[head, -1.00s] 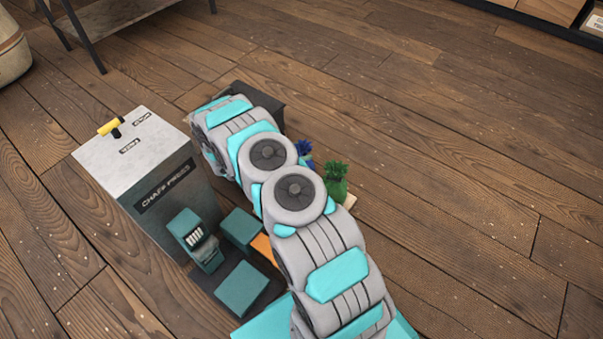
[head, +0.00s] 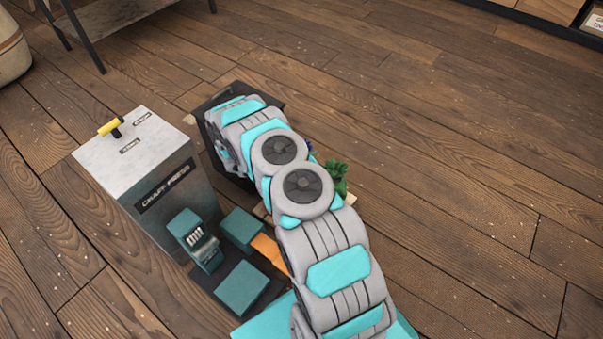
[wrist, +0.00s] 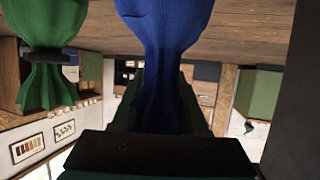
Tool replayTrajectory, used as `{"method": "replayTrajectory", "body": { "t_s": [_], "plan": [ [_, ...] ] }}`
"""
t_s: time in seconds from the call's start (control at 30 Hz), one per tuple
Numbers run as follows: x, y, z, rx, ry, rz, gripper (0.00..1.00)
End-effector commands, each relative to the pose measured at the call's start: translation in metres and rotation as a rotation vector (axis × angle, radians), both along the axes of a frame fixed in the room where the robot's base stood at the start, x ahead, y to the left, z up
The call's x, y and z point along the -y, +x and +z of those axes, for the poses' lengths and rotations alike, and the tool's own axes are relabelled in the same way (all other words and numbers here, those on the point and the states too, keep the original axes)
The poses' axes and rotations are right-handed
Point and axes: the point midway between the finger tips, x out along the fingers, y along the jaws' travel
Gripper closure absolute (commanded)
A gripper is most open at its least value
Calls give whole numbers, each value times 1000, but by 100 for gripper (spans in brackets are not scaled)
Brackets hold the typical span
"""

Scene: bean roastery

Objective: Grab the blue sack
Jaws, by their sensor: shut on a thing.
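The blue sack (wrist: 165,45) hangs large in the middle of the wrist view, which looks upside down. Its gathered neck runs down between the dark fingers of my gripper (wrist: 165,112), which is shut on it. In the head view only a sliver of the blue sack (head: 309,146) shows beside my arm. My gripper is hidden behind my arm in the head view.
A green sack (wrist: 46,50) is close beside the blue one; its leafy top (head: 335,177) shows right of my arm. A grey chaff press (head: 150,170) with a yellow handle (head: 110,126) stands left of my arm. Plank floor to the right is clear.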

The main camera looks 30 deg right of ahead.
Motion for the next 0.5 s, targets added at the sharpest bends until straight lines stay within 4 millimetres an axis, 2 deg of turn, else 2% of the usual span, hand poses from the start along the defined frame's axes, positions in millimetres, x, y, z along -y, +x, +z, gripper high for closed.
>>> {"method": "replayTrajectory", "body": {
  "t_s": [0.03,0.3,0.5],
  "plan": [
    [0,0,0,0,0,0,70],
    [0,0,0,0,0,0,100],
    [0,0,0,0,0,0,100]
  ]
}}
